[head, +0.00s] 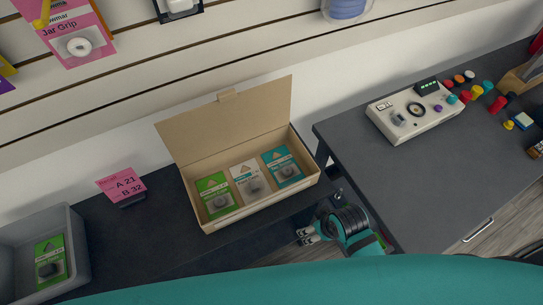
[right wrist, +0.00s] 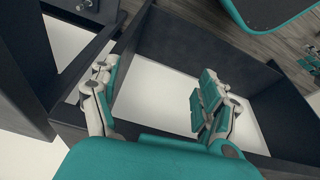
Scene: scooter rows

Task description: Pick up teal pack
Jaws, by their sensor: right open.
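The teal pack (head: 283,168) stands at the right end of an open cardboard box (head: 270,210), beside a white pack (head: 250,182) and a green pack (head: 216,196). My right gripper (head: 303,236) is outside the box, to the front right of it, near the dark table's edge. In the right wrist view my right gripper (right wrist: 155,88) is open, with nothing between its fingers; no pack shows there. My left gripper is not in view.
A grey bin (head: 77,250) holding another green pack (head: 50,262) stands at the left. A pink sign (head: 122,185) is left of the box. The box lid (head: 228,122) stands raised at the back. A grey desk (head: 400,180) with a control box (head: 414,110) is at the right.

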